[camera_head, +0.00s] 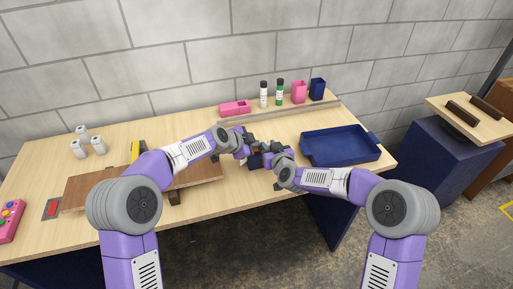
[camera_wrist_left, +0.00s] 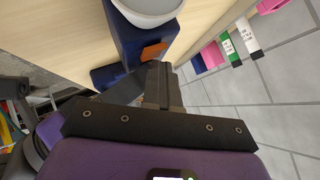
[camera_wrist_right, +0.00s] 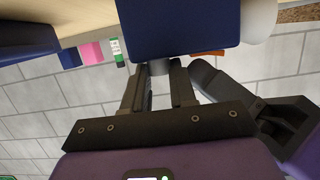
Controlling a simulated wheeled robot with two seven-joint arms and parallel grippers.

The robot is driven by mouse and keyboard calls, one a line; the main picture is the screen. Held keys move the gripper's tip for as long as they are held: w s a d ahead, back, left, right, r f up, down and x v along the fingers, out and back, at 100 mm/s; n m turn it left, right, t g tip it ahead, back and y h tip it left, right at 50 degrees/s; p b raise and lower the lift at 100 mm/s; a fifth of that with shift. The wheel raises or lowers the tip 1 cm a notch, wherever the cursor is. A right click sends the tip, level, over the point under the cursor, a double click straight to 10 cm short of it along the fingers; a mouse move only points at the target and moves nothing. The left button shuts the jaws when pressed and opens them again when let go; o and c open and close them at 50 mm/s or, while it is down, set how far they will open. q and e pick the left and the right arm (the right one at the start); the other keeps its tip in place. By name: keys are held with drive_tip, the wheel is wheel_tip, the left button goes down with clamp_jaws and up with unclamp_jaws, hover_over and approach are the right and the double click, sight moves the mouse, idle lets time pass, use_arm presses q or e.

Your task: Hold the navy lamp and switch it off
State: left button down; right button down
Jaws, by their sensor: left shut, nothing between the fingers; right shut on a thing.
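The navy lamp (camera_head: 256,162) is between my two grippers near the middle of the table, mostly hidden in the head view. The left wrist view shows its navy body (camera_wrist_left: 127,35), pale dome and orange switch (camera_wrist_left: 153,51). My left gripper (camera_wrist_left: 163,68) is shut and empty, its tips close to the switch; I cannot tell if they touch. My right gripper (camera_wrist_right: 160,75) is shut on the lamp, at a short grey part under the navy body (camera_wrist_right: 185,30). The dome (camera_wrist_right: 258,20) and the switch's orange edge (camera_wrist_right: 207,53) also show there.
A blue tray (camera_head: 342,158) lies right of the lamp. A brown board (camera_head: 90,187) and white cylinders (camera_head: 98,145) are at left.

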drive_tip(key=shift+a+r, duration=0.15)
drive_tip(key=shift+a, duration=0.05)
use_arm(q)
drive_tip(key=shift+r, duration=0.1)
drive_tip(key=shift+r, duration=0.5)
use_arm(e)
drive_tip(key=shift+d, duration=0.15)
use_arm(q)
drive_tip(key=shift+s+a+r, duration=0.1)
drive_tip(key=shift+a+r, duration=0.05)
drive_tip(key=shift+r, duration=0.95)
drive_tip(key=shift+a+r, duration=0.1)
drive_tip(key=shift+r, duration=1)
use_arm(e)
drive_tip(key=shift+w, duration=0.1)
drive_tip(key=c, duration=0.8)
unclamp_jaws()
